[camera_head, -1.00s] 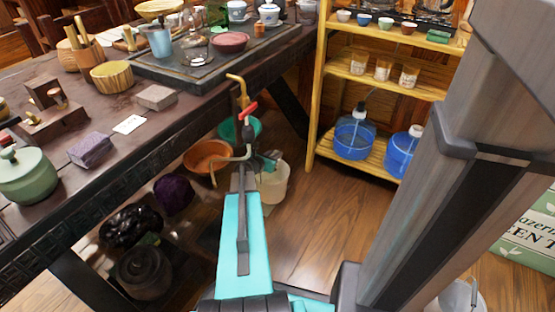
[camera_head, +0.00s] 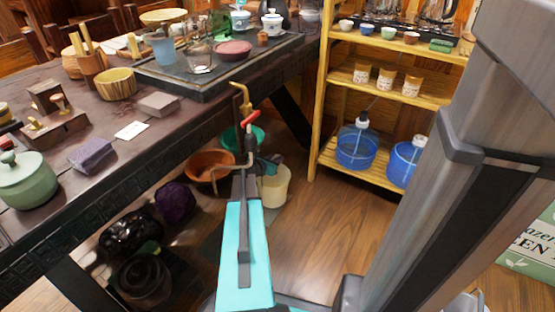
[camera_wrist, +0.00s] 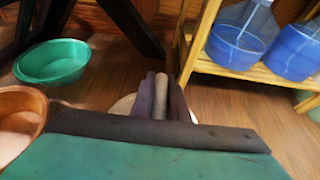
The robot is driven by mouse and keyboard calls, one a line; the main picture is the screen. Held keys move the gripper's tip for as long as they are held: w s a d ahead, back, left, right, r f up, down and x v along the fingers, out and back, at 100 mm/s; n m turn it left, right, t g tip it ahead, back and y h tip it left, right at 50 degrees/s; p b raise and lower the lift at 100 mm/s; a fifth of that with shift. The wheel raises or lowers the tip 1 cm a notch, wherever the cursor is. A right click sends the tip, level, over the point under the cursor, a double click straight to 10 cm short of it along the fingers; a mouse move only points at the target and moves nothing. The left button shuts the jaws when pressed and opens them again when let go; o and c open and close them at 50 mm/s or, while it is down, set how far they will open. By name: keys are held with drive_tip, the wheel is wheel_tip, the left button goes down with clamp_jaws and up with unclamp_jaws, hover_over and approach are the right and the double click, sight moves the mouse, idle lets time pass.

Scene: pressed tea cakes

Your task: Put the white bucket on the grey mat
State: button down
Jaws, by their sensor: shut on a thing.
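The white bucket (camera_head: 275,188) is just beyond the end of my arm, partly hidden behind it. In the wrist view its pale rim (camera_wrist: 122,108) shows beside and behind the fingers. My gripper (camera_head: 268,164) is at the bucket's top; in the wrist view its dark fingers (camera_wrist: 161,92) are shut on a pale, rod-like part, apparently the bucket's handle. I cannot tell whether the bucket touches the floor. A dark grey patch (camera_head: 211,242) on the floor left of my arm may be the grey mat; my arm hides part of it.
An orange basin (camera_head: 209,168) and a green basin (camera_head: 257,138) lie left of the bucket near the dark table (camera_head: 60,240). A wooden shelf (camera_head: 322,160) with blue water jugs stands to the right. Floor right of my arm is clear.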

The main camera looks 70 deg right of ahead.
drive_tip(key=shift+w+d, duration=0.25)
drive_tip(key=shift+d, duration=0.4)
drive_tip(key=shift+a+f+b, duration=0.15)
drive_tip(key=shift+f+b, duration=1.2)
drive_tip(key=shift+f, duration=0.25)
drive_tip(key=c, duration=1.7)
unclamp_jaws()
drive_tip(key=shift+f, duration=0.2)
drive_tip(key=shift+r, duration=0.1)
